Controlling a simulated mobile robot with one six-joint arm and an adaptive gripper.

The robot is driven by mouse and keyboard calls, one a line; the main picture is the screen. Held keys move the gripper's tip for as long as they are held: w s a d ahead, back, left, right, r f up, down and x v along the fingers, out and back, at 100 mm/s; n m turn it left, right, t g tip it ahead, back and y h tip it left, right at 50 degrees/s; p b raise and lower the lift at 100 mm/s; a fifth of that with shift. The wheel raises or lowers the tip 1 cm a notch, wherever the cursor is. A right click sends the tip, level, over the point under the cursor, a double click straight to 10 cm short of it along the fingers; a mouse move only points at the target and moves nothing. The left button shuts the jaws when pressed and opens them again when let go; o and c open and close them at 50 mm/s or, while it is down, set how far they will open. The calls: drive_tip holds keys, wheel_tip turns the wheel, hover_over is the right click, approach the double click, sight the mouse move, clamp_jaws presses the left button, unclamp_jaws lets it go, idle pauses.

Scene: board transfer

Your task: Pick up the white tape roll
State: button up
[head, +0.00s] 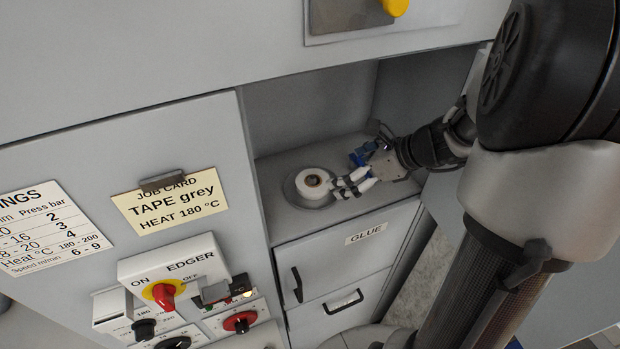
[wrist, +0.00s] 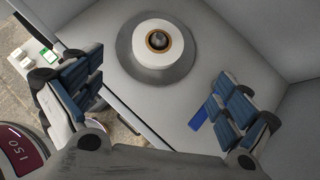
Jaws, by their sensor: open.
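The white tape roll (head: 311,191) lies flat on a round grey disc (head: 290,188) in an open recess of the machine. In the wrist view the roll (wrist: 158,64) is near the top centre, with a brown core and a dark peg in its middle. My gripper (head: 352,183) reaches in from the right, its fingertips close to the right side of the roll. In the wrist view my gripper (wrist: 155,105) is open, its blue-padded fingers wide apart. Nothing is between them but bare shelf, and the roll lies beyond. Touching or not cannot be told from the head view.
Below is a drawer labelled GLUE (head: 365,233). At left are a job card reading TAPE grey (head: 170,202), a settings chart (head: 45,230) and the edger switch (head: 165,292).

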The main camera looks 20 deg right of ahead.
sight(315, 178)
drive_tip(key=x, duration=0.6)
drive_tip(key=shift+w+f, duration=0.1)
drive_tip(key=x, duration=0.5)
drive_tip(key=shift+w+a+b, duration=0.3)
drive_tip(key=shift+w+a, duration=0.1)
drive_tip(key=shift+a, duration=0.05)
drive_tip(key=shift+s, duration=0.1)
drive_tip(key=shift+c, duration=0.3)
drive_tip(key=c, duration=1.1)
drive_tip(key=shift+c, duration=0.2)
